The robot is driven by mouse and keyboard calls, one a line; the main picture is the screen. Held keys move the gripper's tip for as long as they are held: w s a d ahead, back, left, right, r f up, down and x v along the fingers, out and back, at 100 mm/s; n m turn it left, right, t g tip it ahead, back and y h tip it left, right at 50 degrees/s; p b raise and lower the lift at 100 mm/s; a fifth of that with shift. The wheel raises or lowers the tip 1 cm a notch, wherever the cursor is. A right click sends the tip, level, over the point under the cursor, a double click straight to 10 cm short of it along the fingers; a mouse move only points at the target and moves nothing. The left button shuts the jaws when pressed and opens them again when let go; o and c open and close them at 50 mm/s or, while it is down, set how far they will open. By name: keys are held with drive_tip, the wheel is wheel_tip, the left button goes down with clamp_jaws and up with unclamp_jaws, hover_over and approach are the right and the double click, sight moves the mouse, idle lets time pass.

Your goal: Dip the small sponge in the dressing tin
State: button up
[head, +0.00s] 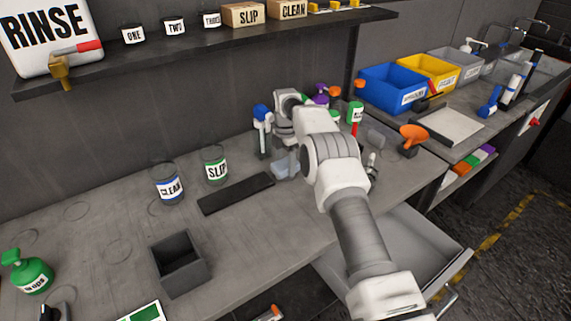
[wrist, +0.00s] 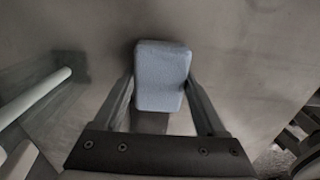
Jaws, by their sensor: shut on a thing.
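My gripper (wrist: 161,84) is shut on a small pale blue sponge (wrist: 163,68), a rounded block, in the wrist view. One finger presses each side of it. The grey bench top shows behind the sponge; I cannot tell the gap to it. In the head view my arm reaches over the bench and its end is largely hidden by its own links. A pale bluish thing (head: 286,168) shows by the arm's end, too unclear to name. No tin is labelled as dressing; I cannot tell which vessel it is.
A dark flat bar (head: 236,193) lies left of my arm. An orange funnel-like thing (head: 412,135) is right.

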sight(286, 163)
idle(0.5)
drive_tip(key=shift+r+p, duration=2.15)
drive_tip(key=shift+r, duration=1.35)
drive_tip(key=shift+s+d+m, duration=0.4)
drive_tip(key=shift+d+m, duration=0.05)
drive_tip(key=shift+m, duration=0.45)
drive_tip(key=s+d+m, duration=0.6)
drive_tip(key=s+m, duration=0.5)
drive_tip(key=s, duration=0.1)
drive_tip(key=s+d+m, duration=0.7)
drive_tip(key=s+m, duration=0.5)
drive_tip(key=s, duration=0.1)
drive_tip(key=shift+s+r, duration=0.15)
drive_tip(key=shift+r, duration=0.15)
